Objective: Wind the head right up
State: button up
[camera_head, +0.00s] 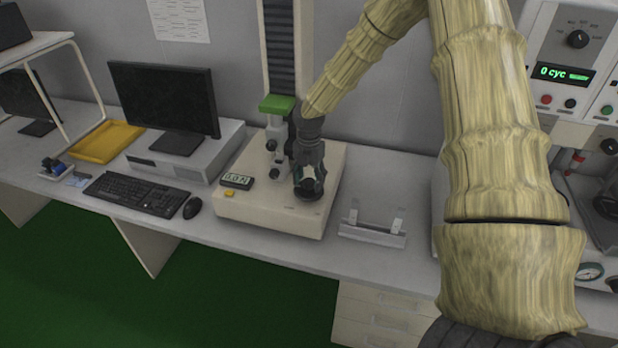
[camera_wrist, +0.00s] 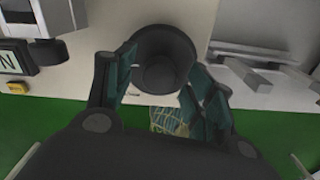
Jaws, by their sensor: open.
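The test stand has a pale base (camera_head: 262,213), a tall column (camera_head: 281,48) and a head with a green top (camera_head: 277,104) partway up the visible column. The column's top is cut off by the frame. My gripper (camera_head: 309,178) is over the right part of the base, beside the head, and covers what lies behind it. In the wrist view my gripper (camera_wrist: 160,80) is open, with a finger on each side of a dark round knob-like part (camera_wrist: 160,62). I cannot tell whether the fingers touch it. The crank or wheel is not clearly seen in the head view.
A small display (camera_head: 236,178) and yellow button (camera_head: 230,192) sit on the base's left. A metal fixture (camera_head: 373,226) lies on the bench to the right. A monitor (camera_head: 165,98), keyboard (camera_head: 137,193) and mouse (camera_head: 194,207) stand left. A panel (camera_head: 565,75) stands far right.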

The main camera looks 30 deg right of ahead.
jog(key=c, duration=1)
jog(key=shift+c, duration=0.2)
